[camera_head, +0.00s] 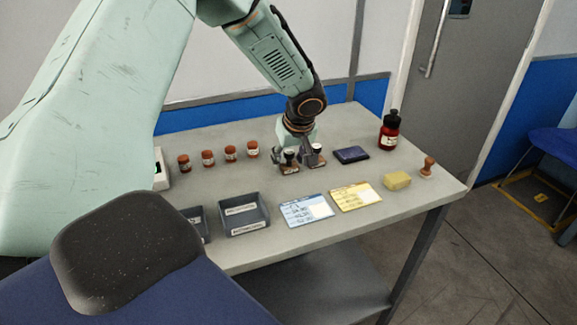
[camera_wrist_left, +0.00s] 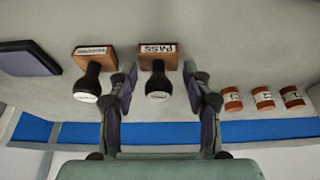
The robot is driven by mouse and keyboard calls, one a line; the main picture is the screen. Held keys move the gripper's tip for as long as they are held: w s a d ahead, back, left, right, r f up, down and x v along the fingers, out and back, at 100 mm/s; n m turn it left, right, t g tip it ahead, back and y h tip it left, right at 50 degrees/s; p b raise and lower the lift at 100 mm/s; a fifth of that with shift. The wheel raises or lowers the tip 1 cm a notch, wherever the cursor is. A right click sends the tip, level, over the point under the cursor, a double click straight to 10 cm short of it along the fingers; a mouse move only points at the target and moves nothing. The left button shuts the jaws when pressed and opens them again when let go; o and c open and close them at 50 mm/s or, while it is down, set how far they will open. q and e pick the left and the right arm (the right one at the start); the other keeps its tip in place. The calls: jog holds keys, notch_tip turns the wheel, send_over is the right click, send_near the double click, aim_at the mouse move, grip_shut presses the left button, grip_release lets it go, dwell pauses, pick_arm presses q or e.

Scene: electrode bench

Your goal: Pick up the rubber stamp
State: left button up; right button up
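Two rubber stamps with wooden bases and black handles stand upright on the bench. The left stamp (camera_head: 289,167) in the head view is the one labelled PASS (camera_wrist_left: 158,51) in the left wrist view. The other stamp (camera_head: 317,159) stands just right of it and shows on the left in the wrist view (camera_wrist_left: 92,58). My left gripper (camera_head: 291,153) is low over the bench at the PASS stamp. In the wrist view its open fingers (camera_wrist_left: 160,88) are on either side of that stamp, with gaps beside the handle. My right gripper is not in view.
A dark ink pad (camera_head: 351,154) lies right of the stamps. Several small red-brown jars (camera_head: 208,158) stand left. Grey trays (camera_head: 244,213), a blue-white card (camera_head: 306,210), a yellow card (camera_head: 355,196), a sponge (camera_head: 397,181), a wooden-handled piece (camera_head: 428,167) and a red bottle (camera_head: 389,131) are around.

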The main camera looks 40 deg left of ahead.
aim_at(290, 153)
pick_arm(q)
jog(key=shift+d, duration=0.15)
jog(key=shift+c, duration=1.4)
jog(key=c, duration=0.4)
grip_shut()
notch_tip(290, 153, up, 9)
jog(key=shift+r+p, duration=0.1)
jog(key=shift+p, duration=0.55)
jog(key=shift+w+r, duration=0.1)
jog(key=shift+r, duration=0.3)
